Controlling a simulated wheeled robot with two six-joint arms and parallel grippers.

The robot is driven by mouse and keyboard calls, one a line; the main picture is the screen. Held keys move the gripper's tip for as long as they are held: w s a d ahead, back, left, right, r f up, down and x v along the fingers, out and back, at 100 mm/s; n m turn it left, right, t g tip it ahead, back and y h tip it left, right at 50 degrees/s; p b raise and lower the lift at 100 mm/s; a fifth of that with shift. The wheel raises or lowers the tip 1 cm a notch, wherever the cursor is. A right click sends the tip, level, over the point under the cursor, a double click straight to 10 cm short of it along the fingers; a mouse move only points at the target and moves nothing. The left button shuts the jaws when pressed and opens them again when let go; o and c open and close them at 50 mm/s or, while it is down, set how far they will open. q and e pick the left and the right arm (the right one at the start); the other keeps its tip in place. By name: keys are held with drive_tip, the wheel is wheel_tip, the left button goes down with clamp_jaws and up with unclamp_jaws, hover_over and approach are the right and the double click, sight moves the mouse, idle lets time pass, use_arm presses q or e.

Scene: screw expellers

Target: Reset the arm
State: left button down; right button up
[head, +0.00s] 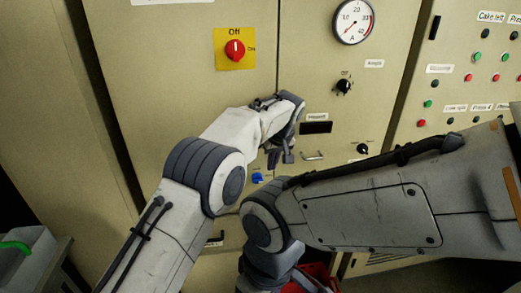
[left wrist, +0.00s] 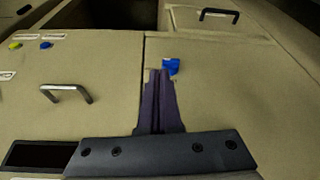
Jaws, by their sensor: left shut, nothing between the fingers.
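My left gripper (head: 281,158) hangs in front of the beige cabinet (head: 160,70), its fingers pointing down. In the left wrist view its two dark fingers (left wrist: 158,74) are together with nothing between them. A small blue piece (head: 257,177) on the cabinet front is just left of and below the gripper. It also shows in the left wrist view (left wrist: 171,66), just beyond the fingertips. My right arm comes in from the right and bends down at the bottom middle. My right gripper is not seen.
A red rotary switch (head: 235,50) on a yellow plate, a round gauge (head: 354,22) and black knobs (head: 344,87) are on the panels around my left arm. A handle (left wrist: 66,93) sticks out near the gripper. A green-handled box (head: 25,252) stands at the lower left.

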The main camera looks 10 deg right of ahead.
use_arm(q)
drive_tip(key=s+a+r+m+g+h, duration=0.1)
drive_tip(key=s+a+r+m, duration=0.2)
drive_tip(key=s, duration=0.6)
drive_tip(key=s+a+r+m+g, duration=0.1)
drive_tip(key=s+a+r+m, duration=0.15)
drive_tip(key=s+a, duration=0.45)
drive_tip(key=s+a+f+m+g, duration=0.1)
drive_tip(key=s+a, duration=0.4)
drive_tip(key=s, duration=0.7)
drive_tip(key=s+a+f+m+g, duration=0.1)
drive_tip(key=s+a+f, duration=0.3)
drive_tip(key=s, duration=0.7)
drive_tip(key=shift+s+a+m+h, duration=0.3)
drive_tip(key=shift+s+a+m, duration=0.1)
drive_tip(key=shift+a+m, duration=0.35)
drive_tip(key=shift+a, duration=0.1)
